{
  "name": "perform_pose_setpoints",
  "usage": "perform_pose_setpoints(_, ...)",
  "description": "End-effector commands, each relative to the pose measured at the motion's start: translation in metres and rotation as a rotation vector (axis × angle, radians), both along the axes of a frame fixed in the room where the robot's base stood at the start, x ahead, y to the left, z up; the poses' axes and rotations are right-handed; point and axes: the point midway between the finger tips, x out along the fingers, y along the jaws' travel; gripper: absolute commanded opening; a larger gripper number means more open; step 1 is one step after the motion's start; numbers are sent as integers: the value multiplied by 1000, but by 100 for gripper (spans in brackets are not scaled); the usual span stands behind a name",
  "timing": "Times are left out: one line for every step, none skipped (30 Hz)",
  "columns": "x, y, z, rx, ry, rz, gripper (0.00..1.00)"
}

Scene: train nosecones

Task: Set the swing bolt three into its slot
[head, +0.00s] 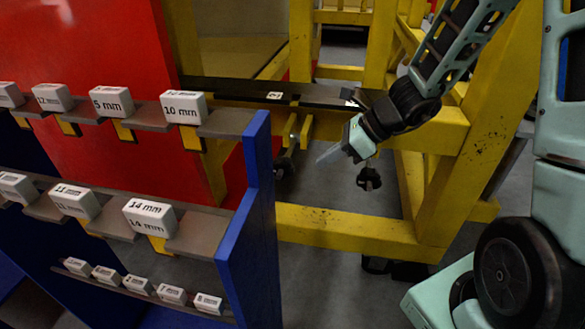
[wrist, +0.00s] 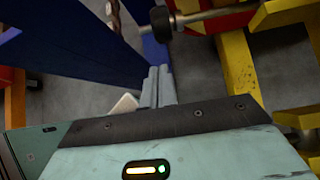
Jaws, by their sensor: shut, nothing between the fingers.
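My gripper (head: 326,155) is shut and empty in the head view, pointing left in front of the yellow frame. Its closed grey fingers also show in the wrist view (wrist: 159,86). One swing bolt with a dark knob (head: 285,166) hangs at a pair of yellow slot plates (head: 306,130), left of the fingertips. Another dark knob (head: 369,179) hangs just below my gripper. In the wrist view a dark knob on a rod (wrist: 163,22) lies beyond the fingertips, apart from them. I cannot read which bolt is number three.
A blue rack (head: 258,220) with several labelled white boxes, one marked 14 mm (head: 149,217), stands at the left. Yellow beams (head: 345,223) run below and beside my arm. A dark bar (head: 310,94) with small white labels lies above. A red panel (head: 90,40) stands behind the rack.

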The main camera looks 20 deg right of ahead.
Motion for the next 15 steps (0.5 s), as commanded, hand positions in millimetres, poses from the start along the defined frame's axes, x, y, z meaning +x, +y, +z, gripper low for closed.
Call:
perform_pose_setpoints(0,0,-1,0,1,-1,0)
perform_pose_setpoints(0,0,-1,0,0,0,0)
perform_pose_setpoints(0,0,-1,0,0,0,0)
perform_pose_setpoints(0,0,-1,0,0,0,0)
perform_pose_setpoints(0,0,-1,0,-1,1,0)
perform_pose_setpoints(0,0,-1,0,-1,1,0)
perform_pose_setpoints(0,0,-1,0,-1,1,0)
perform_pose_setpoints(0,1,-1,0,-1,2,0)
perform_pose_setpoints(1,2,-3,0,-1,2,0)
perform_pose_setpoints(1,2,-4,0,-1,2,0)
perform_pose_setpoints(2,4,-6,0,0,3,0)
perform_pose_setpoints(3,6,-9,1,0,4,0)
perform_pose_setpoints(5,9,-12,1,1,4,0)
perform_pose_setpoints(6,12,-15,2,2,4,0)
perform_pose_setpoints(8,16,-20,1,1,6,0)
